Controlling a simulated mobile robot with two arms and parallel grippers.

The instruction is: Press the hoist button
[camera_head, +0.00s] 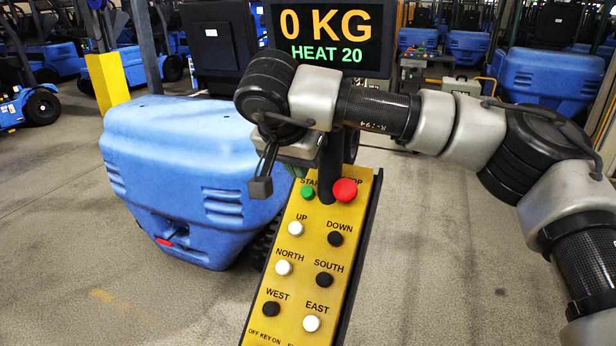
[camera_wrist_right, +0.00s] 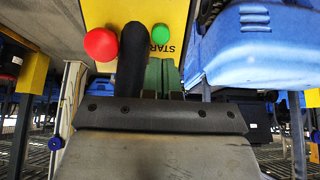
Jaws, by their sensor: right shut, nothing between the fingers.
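A yellow control pendant (camera_head: 308,262) hangs tilted in the middle of the head view. It carries a green START button (camera_head: 307,192), a red STOP button (camera_head: 345,190), a white UP button (camera_head: 295,228) and a black DOWN button (camera_head: 335,239). No label reading "hoist" shows. My left gripper is out of view.
Lower on the pendant are NORTH (camera_head: 283,267), SOUTH (camera_head: 324,280), WEST (camera_head: 271,309) and EAST (camera_head: 312,323) buttons. A display (camera_head: 330,35) above reads 0 KG, HEAT 20. A blue vehicle body (camera_head: 190,170) stands close left. The floor right of the pendant is clear.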

